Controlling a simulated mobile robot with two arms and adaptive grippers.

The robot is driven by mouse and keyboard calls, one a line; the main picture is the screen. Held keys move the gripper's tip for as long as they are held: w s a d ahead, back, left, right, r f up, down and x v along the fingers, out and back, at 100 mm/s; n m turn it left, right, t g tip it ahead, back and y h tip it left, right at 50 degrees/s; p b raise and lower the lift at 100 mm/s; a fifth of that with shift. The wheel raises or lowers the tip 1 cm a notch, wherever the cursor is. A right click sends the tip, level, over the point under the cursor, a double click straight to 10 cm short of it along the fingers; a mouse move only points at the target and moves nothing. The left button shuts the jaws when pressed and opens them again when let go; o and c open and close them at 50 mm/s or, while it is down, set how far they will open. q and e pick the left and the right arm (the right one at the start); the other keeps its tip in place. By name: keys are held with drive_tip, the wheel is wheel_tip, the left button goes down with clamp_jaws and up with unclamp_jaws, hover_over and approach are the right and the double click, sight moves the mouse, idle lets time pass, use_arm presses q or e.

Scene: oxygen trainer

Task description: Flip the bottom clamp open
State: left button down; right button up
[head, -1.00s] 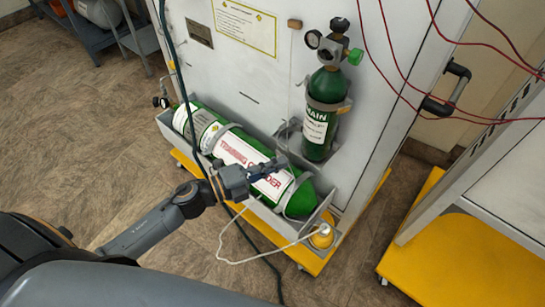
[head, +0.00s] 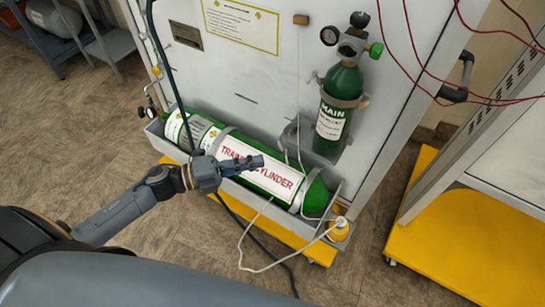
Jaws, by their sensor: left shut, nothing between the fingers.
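A green training cylinder (head: 272,179) with a white label lies in a grey tray (head: 336,193) at the foot of the white cabinet. Two grey bands cross it: one (head: 221,137) toward its left part and one (head: 307,187) near its right end. A smaller green main cylinder (head: 335,122) stands upright above, held by a grey bracket (head: 346,102). Which of these is the bottom clamp, and whether its latch is open, I cannot tell. My left gripper (head: 259,161) is shut and empty, in front of the training cylinder's label, left of the right-end band. My right gripper is out of view.
A dark hose (head: 172,75) runs down behind my left wrist to the floor. A thin white tube (head: 262,269) loops near a yellow fitting (head: 338,229). Red cables (head: 425,62) hang at the upper right. A yellow-based cart (head: 440,235) stands at right.

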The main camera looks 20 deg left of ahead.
use_arm(q)
drive_tip(key=v, duration=0.6)
drive_tip(key=shift+a, duration=0.35)
drive_tip(key=shift+s+f, duration=0.1)
drive_tip(key=shift+s, duration=0.05)
